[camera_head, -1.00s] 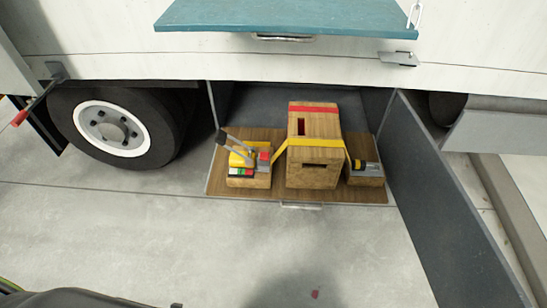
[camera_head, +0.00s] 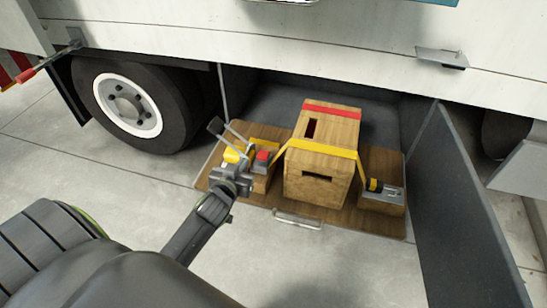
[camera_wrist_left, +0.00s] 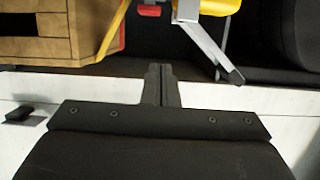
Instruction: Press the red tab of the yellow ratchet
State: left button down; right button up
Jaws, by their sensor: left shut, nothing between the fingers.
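The yellow ratchet (camera_head: 232,155) sits on a small wooden block at the left of the drawer board, its grey lever (camera_head: 227,134) sticking up to the left. Its red tab (camera_head: 263,156) is on the side toward the wooden box. My left gripper (camera_head: 238,174) is shut and empty, in front of the ratchet and partly covering it and its block. In the left wrist view the closed fingertips (camera_wrist_left: 160,70) point toward the red tab (camera_wrist_left: 150,10), with a visible gap in the picture. The yellow body (camera_wrist_left: 218,6) and lever (camera_wrist_left: 207,42) are right of them. My right gripper is not in view.
A wooden box (camera_head: 318,180) under a yellow strap (camera_head: 320,148) stands right of the ratchet. A second buckle block (camera_head: 383,198) is farther right. A grey door panel (camera_head: 455,215) bounds the right; a truck tire (camera_head: 135,108) stands left.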

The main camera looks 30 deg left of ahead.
aim_at(263, 155)
pick_arm(q)
jog(key=shift+w+d+r, duration=0.2)
jog(key=shift+d+r, duration=0.05)
jog(key=shift+r, duration=0.25)
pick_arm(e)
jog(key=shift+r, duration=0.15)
pick_arm(q)
jog(key=shift+w, duration=0.1)
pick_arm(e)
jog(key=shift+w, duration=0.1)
